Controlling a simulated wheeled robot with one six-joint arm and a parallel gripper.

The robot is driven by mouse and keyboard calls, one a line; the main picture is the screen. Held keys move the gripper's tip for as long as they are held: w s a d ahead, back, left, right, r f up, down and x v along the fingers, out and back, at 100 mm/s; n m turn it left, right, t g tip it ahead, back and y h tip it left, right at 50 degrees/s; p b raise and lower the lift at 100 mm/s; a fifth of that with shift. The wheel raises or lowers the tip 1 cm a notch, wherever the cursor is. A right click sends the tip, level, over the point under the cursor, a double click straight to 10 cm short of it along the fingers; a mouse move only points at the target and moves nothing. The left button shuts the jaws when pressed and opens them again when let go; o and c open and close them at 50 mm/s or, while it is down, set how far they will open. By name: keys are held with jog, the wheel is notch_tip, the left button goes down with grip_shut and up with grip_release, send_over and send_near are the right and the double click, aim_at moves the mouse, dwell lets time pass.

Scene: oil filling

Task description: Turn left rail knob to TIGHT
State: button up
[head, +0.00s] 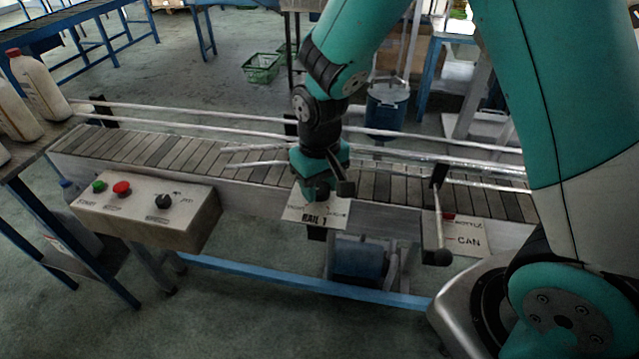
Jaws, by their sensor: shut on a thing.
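A white plate marked "RAIL 1" (315,216) is fixed to the front side of the conveyor (408,190), near the middle of the picture. My gripper (322,190) reaches down in front of this plate and covers its upper part. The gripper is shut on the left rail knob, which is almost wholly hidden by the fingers. Some of the plate's small lettering shows on both sides of the gripper. Which way the knob points cannot be made out.
A control box (140,215) with green and red buttons and a black selector juts out at left. White guide rails (190,118) run along the belt. White bottles (38,86) stand far left.

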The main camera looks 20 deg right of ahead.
aim_at(320, 187)
jog(key=shift+w+r, duration=0.1)
dwell(0.3)
jog(key=o, duration=0.9)
notch_tip(320, 187, up, 17)
jog(key=shift+r+b, duration=0.15)
jog(key=shift+b, duration=0.7)
